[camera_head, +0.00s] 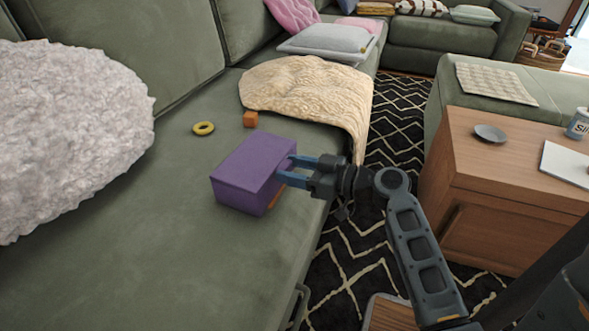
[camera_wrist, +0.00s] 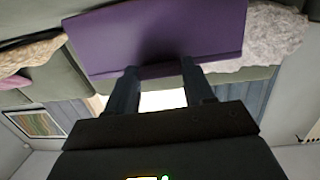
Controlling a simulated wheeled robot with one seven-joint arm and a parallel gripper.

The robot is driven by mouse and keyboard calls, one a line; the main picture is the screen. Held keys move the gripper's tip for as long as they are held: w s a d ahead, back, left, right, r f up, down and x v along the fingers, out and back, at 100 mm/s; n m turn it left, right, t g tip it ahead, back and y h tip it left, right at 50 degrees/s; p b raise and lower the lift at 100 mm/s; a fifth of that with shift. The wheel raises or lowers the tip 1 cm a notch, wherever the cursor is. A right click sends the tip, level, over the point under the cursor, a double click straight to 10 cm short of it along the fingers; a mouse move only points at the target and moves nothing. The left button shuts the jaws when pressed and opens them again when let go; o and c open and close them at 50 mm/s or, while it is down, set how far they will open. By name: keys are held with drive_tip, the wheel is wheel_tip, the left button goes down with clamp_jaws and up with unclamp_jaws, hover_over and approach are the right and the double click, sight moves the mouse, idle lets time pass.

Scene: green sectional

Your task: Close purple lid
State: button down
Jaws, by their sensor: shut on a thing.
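The purple box (camera_head: 236,190) sits on the green sofa seat near its front edge. Its purple lid (camera_head: 258,156) forms the top face and looks about flat; whether a narrow gap is left is not clear. In the wrist view the purple lid (camera_wrist: 165,35) fills the upper middle, its rim nearest me between my fingers. My gripper (camera_head: 287,169), with blue fingers, reaches in from the right at the lid's right edge and is shut on it. It also shows in the wrist view (camera_wrist: 159,68). A small orange patch shows low at the box's right side.
A beige blanket (camera_head: 300,90) drapes over the seat edge, and a fluffy white cushion (camera_head: 65,130) is at left. A wooden table (camera_head: 510,170) stands at right. The seat in front is clear.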

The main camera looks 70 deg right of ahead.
drive_tip(key=shift+a+f, duration=0.1)
drive_tip(key=shift+f, duration=0.4)
drive_tip(key=c, duration=0.8)
unclamp_jaws()
drive_tip(key=shift+c, duration=0.2)
drive_tip(key=o, duration=0.4)
drive_tip(key=shift+r, duration=0.2)
drive_tip(key=shift+o, duration=0.2)
drive_tip(key=s+p, duration=0.1)
drive_tip(key=s, duration=0.6)
drive_tip(key=shift+s+r, duration=0.4)
drive_tip(key=shift+r, duration=0.05)
